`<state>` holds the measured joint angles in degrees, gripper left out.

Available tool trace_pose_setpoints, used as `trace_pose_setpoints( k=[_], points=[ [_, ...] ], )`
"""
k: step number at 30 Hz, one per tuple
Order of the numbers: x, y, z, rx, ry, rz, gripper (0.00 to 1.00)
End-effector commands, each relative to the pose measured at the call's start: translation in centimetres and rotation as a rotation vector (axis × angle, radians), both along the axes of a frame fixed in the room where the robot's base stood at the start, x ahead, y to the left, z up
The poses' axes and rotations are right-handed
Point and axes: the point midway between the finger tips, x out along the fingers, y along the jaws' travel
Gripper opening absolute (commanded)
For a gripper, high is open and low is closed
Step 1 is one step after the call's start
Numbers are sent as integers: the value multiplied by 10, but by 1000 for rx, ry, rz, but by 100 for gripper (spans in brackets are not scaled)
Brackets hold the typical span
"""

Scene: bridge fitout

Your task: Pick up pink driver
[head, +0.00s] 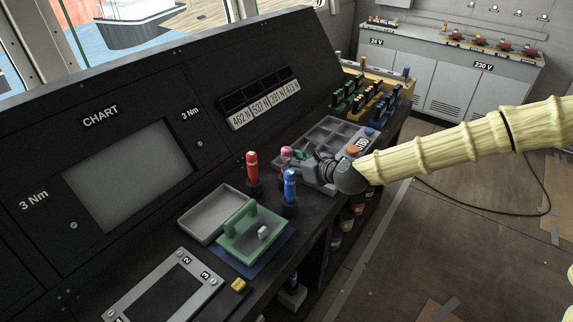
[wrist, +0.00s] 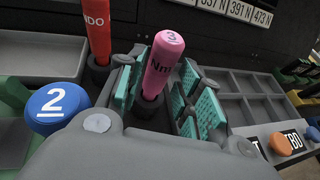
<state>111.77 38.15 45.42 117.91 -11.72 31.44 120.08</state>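The pink driver (wrist: 163,62), marked 3 and Nm, stands in a dark round holder (wrist: 147,110) in the wrist view. My gripper (wrist: 166,98) is open, with teal pads on either side of the driver. The left pad is close to the driver; a wider gap shows on the right. I cannot tell whether the left pad touches it. In the head view my gripper (head: 294,160) is low over the console, and only the pink driver's top (head: 286,152) shows beside it.
A red driver (head: 252,166) and a blue driver (head: 290,187) stand close by in holders. A grey compartment tray (head: 325,132) lies beyond my gripper. The sloped console panel (head: 215,75) rises behind.

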Motion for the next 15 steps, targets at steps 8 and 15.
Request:
trace_pose_setpoints(
  k=[8,15],
  points=[
    [12,8,-10,0,0,-1,36],
    [22,18,-16,-1,0,0,36]
  ],
)
